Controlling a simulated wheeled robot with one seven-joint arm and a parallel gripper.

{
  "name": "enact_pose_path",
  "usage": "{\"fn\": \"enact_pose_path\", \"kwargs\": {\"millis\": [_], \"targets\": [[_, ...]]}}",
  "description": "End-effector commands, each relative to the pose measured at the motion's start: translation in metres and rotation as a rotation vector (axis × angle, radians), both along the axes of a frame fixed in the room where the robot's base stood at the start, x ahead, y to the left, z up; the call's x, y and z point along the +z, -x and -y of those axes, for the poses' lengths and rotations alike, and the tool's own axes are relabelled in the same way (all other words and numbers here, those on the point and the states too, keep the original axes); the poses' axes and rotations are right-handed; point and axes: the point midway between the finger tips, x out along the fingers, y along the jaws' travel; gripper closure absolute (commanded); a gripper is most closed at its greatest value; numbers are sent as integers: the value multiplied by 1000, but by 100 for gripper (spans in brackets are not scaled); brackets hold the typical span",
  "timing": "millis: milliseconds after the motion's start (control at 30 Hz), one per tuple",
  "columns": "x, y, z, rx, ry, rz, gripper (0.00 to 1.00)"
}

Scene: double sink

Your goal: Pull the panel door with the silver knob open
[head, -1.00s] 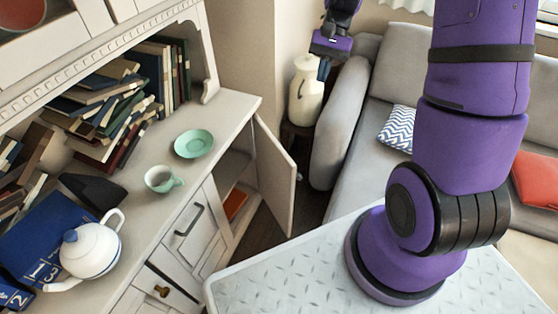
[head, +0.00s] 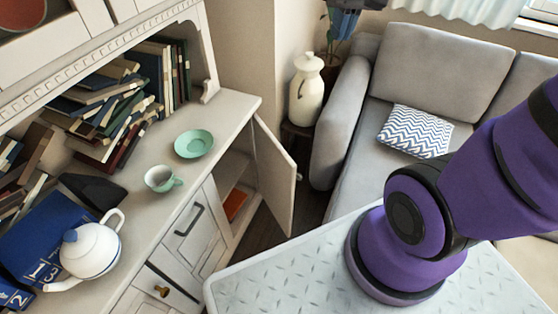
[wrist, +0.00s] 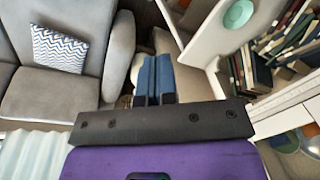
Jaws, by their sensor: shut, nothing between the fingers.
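The panel door (head: 275,176) at the far end of the white cabinet stands swung wide open in the head view. A small knob (head: 298,177) shows at its outer edge, too small to make out well. An orange-red item (head: 235,204) lies inside the open compartment.
A grey sofa (head: 340,125) with a patterned pillow (head: 414,131) stands beyond the door. A cream jug (head: 306,90) is between sofa and wall. The cabinet top holds a green plate (head: 194,144), a cup (head: 161,179), a teapot (head: 90,247) and books (head: 110,105).

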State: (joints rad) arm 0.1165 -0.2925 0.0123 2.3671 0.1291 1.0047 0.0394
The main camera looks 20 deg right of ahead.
Motion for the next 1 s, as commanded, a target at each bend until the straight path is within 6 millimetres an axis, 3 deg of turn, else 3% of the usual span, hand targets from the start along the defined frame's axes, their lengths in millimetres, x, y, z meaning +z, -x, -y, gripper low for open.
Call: {"fn": "enact_pose_path", "kwargs": {"millis": [200, 567, 1000], "targets": [[15, 22, -6, 66, 50, 86, 100], [27, 41, -11, 181, 131, 172, 100], [19, 18, -18, 374, 252, 129, 100]]}}
